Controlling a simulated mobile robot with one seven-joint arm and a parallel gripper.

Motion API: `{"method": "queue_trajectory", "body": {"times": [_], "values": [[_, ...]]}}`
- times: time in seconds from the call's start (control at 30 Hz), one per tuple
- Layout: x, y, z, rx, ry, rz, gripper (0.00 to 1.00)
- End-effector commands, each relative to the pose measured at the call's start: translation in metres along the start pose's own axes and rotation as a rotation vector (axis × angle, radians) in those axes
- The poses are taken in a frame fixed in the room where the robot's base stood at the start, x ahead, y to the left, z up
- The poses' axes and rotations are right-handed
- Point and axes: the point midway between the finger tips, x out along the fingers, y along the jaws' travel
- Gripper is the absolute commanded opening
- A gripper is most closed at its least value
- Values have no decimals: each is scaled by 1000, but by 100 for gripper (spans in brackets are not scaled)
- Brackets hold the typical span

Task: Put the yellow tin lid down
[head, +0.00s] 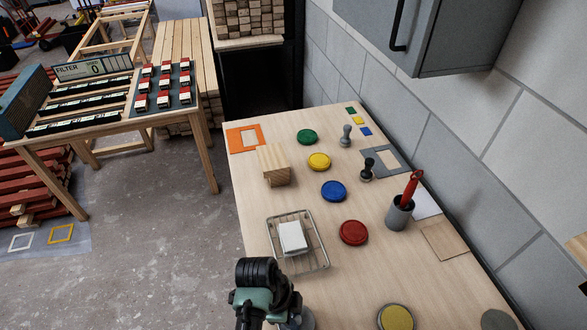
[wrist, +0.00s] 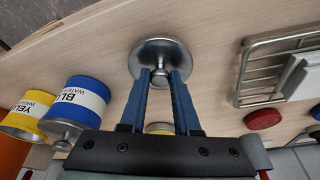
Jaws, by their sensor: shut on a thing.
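The yellow tin lid (wrist: 163,54) is a plain silver disc with a knob. In the wrist view my gripper (wrist: 160,77) is shut on the knob with its two blue fingers. The lid's flat face is over bare wood tabletop; I cannot tell whether it touches. In the head view my wrist is at the bottom, and only a grey edge of the lid (head: 307,320) shows beside it. The yellow tin (head: 397,317) is open, with yellow showing inside its rim; it also shows in the wrist view (wrist: 30,110).
The blue tin (wrist: 75,105) stands beside the yellow tin with a silver lid on. A wire tray (head: 322,262) holding a white block (head: 292,236) is close to my gripper. A red disc (head: 354,232) and a grey cup (head: 399,212) stand farther back. Bare tabletop lies between tray and yellow tin.

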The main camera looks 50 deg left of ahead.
Motion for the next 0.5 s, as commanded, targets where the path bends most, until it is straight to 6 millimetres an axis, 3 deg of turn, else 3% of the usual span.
{"method": "queue_trajectory", "body": {"times": [0.13,0.5], "values": [[13,-1,4,0,0,-1,0],[18,-1,5,0,0,-2,0]]}}
